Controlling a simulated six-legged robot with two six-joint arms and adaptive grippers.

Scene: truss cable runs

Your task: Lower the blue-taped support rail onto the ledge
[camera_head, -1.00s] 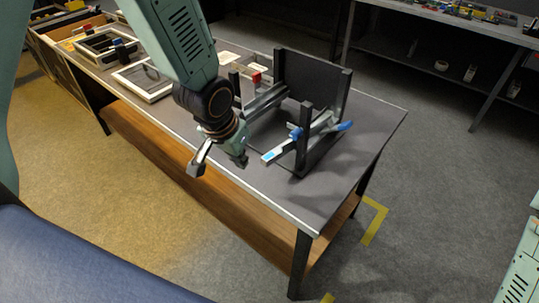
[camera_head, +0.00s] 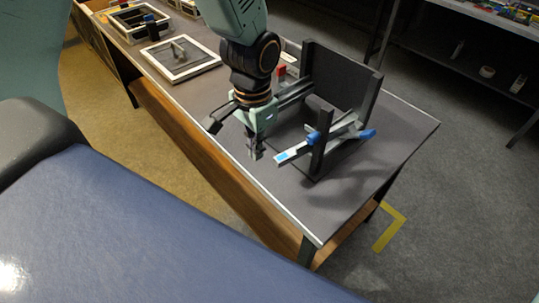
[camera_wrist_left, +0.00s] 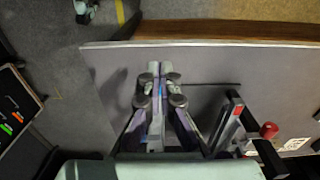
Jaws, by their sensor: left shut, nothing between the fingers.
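The support rail (camera_head: 290,153) is a grey bar with light blue tape near its front left end. It slopes up to the right past a dark post of the black truss stand (camera_head: 340,78), above the table. My left gripper (camera_head: 255,153) is just left of the taped end, pointing down, shut and empty. In the left wrist view its closed fingers (camera_wrist_left: 160,74) reach over the table, and a little blue shows between them. I cannot tell whether they touch the rail. The ledge is not clearly distinguishable within the stand. My right gripper is out of view.
The grey table (camera_head: 400,135) has free room at its right end. Blue clamp handles (camera_head: 367,134) stick out by the stand. A second bar with a red knob (camera_wrist_left: 268,130) lies beside it. White-edged frames (camera_head: 180,60) lie farther left.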

